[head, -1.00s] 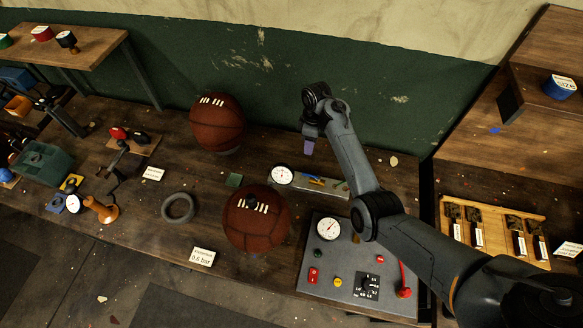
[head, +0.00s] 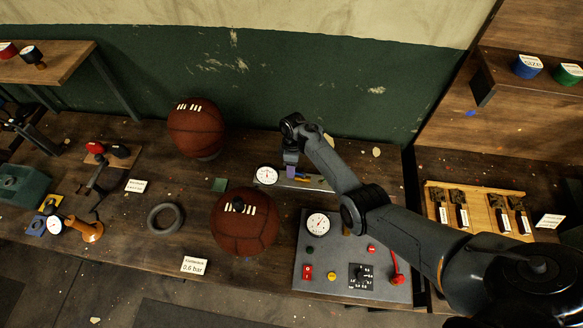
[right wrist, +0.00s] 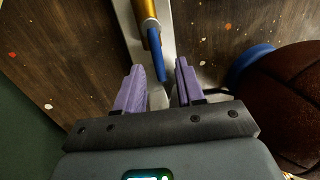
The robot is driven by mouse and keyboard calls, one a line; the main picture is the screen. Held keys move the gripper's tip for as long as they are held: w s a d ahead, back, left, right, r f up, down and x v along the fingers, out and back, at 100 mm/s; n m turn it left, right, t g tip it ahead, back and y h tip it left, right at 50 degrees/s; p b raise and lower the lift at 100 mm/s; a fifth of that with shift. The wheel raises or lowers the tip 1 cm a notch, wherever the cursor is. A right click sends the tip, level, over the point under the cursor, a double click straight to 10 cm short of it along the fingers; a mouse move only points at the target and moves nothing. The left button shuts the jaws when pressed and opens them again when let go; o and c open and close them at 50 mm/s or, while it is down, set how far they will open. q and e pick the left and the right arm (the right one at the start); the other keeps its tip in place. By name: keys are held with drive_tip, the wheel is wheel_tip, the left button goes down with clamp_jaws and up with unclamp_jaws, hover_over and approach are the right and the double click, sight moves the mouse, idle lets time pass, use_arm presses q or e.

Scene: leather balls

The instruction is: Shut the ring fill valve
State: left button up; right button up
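A narrow metal plate (head: 313,184) lies on the bench behind the front ball, with a round white gauge (head: 266,175) at its left end and small blue and yellow parts on it. The right wrist view shows a blue lever (right wrist: 157,58) beside a brass cylinder (right wrist: 146,12) on this pale plate (right wrist: 128,22). I cannot read which valve is the ring fill valve. My right gripper (head: 291,172) points down over the plate, just right of the gauge. Its purple fingers (right wrist: 160,88) are apart, with the lever's end in line with the gap. My left gripper is not in view.
Two brown leather balls stand nearby, one behind (head: 196,128) and one in front (head: 243,226); the front one is close to the plate. A grey control panel (head: 330,275) with a gauge and knobs is at front right. A black ring (head: 166,219) lies left.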

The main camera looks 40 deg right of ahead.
drive_tip(key=shift+f, duration=0.1)
clamp_jaws()
